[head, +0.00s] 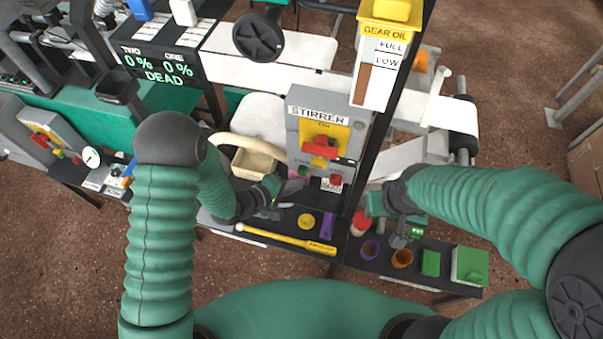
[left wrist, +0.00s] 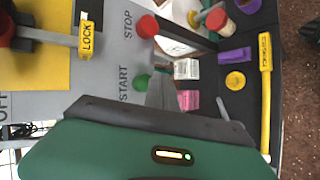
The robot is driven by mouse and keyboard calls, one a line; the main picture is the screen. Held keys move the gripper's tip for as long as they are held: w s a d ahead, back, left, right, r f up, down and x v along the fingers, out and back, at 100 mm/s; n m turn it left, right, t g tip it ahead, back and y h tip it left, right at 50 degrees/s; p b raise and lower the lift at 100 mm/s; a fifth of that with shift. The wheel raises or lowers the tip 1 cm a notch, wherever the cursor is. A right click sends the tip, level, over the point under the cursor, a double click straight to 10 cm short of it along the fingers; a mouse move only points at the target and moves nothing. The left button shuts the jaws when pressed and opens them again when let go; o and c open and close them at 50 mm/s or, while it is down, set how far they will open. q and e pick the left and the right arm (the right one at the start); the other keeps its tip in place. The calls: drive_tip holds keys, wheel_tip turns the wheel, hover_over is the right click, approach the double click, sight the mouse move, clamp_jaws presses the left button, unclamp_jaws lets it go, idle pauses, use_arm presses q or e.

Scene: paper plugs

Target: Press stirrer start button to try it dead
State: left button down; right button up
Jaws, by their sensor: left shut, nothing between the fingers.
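The grey stirrer panel (head: 300,124) stands in the middle of the head view, with a red switch handle (head: 320,148) on a yellow plate. In the left wrist view the green start button (left wrist: 142,82) shows beside the START label, and the red stop button (left wrist: 147,26) sits beside STOP. My left gripper (head: 292,186) is shut and empty at the lower part of the panel. Its fingertips (left wrist: 160,88) are right beside the start button; I cannot tell whether they touch it. My right gripper (head: 400,236) is over the right bench; its jaws are unclear.
A yellow LOCK tag (left wrist: 87,38) hangs by the switch handle. A display (head: 158,65) reads 0% twice and DEAD. A yellow bat-like tool (head: 285,238), a yellow disc (head: 306,221) and a purple piece (head: 328,226) lie on the black bench. A gear oil gauge post (head: 378,65) stands right of the panel.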

use_arm(q)
drive_tip(key=shift+w+d+r, duration=0.1)
drive_tip(key=shift+w, duration=0.25)
drive_tip(key=shift+w+d+p, duration=0.1)
drive_tip(key=shift+w+p, duration=0.2)
drive_tip(key=shift+w, duration=0.2)
idle(0.6)
drive_tip(key=shift+s+a+p, duration=0.25)
drive_tip(key=shift+s+p, duration=0.05)
drive_tip(key=shift+s, duration=0.6)
drive_tip(key=s, duration=0.1)
drive_tip(key=s+a, duration=0.1)
drive_tip(key=s, duration=0.2)
drive_tip(key=shift+s+a+p, duration=0.3)
drive_tip(key=shift+s+p, duration=0.1)
